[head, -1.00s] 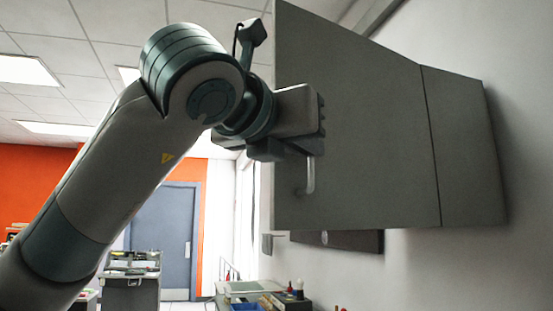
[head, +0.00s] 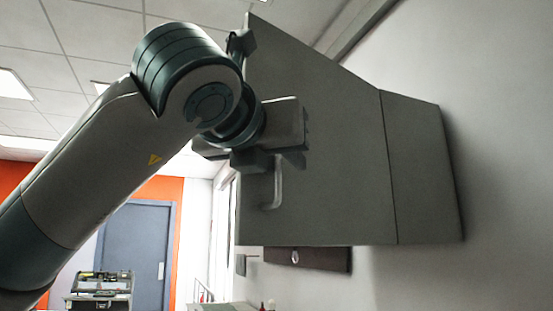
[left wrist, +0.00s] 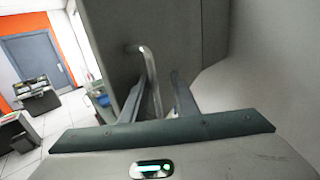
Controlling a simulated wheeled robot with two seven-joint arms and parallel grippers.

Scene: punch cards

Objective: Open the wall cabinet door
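The grey wall cabinet (head: 425,170) hangs on the wall at the right in the head view. Its large front door (head: 335,165) looks shut, with no gap visible along its edges. A slim bar handle (head: 276,190) stands near the door's left lower edge and also shows in the left wrist view (left wrist: 149,68). My left gripper (head: 280,160) is at the handle's upper part in the head view. In the left wrist view its two fingers (left wrist: 155,98) are apart, one on each side of the handle, with space showing between. My right gripper is out of view.
A dark flat panel (head: 315,258) is on the wall below the cabinet. A blue-grey door (head: 135,250) in an orange wall and a cart with equipment (head: 100,290) are far off at the left. The space below the cabinet's front looks free.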

